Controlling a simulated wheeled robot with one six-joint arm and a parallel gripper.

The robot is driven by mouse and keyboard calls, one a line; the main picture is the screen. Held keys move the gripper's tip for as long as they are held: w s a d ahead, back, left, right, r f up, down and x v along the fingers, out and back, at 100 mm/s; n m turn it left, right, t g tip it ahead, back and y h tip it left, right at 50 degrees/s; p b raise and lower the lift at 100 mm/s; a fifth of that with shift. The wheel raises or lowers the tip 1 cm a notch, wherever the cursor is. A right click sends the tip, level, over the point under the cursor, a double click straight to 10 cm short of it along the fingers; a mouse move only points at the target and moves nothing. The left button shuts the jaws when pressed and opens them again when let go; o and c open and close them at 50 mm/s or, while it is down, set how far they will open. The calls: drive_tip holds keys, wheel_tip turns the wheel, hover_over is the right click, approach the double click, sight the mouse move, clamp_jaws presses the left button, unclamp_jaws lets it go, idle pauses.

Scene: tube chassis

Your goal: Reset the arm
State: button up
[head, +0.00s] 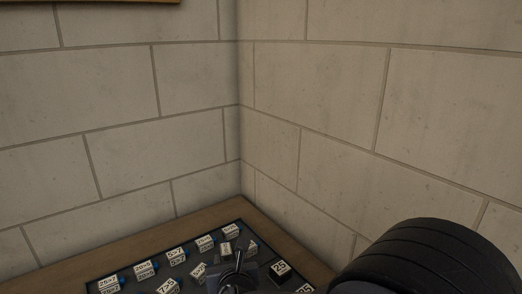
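A large black ribbed rounded part fills the lower right corner of the head view; it looks like a link of my own arm. My gripper's fingers cannot be made out in this view. Whether it holds anything is not shown.
A brown wooden table (262,209) stands in the corner between two pale block walls (190,75). On it lies a dark tray (208,260) with several white labelled blocks (177,253), some with blue ends. A grey metal piece with a thin upright pin (238,258) is at the tray's front.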

sight(227, 252)
drive_tip(key=x, duration=0.6)
drive_tip(key=shift+s, duration=0.1)
drive_tip(key=shift+f+b, duration=0.3)
drive_tip(key=shift+b, duration=0.1)
drive_tip(key=shift+r+p, duration=0.3)
drive_tip(key=shift+p, duration=0.05)
drive_tip(key=shift+f, duration=0.1)
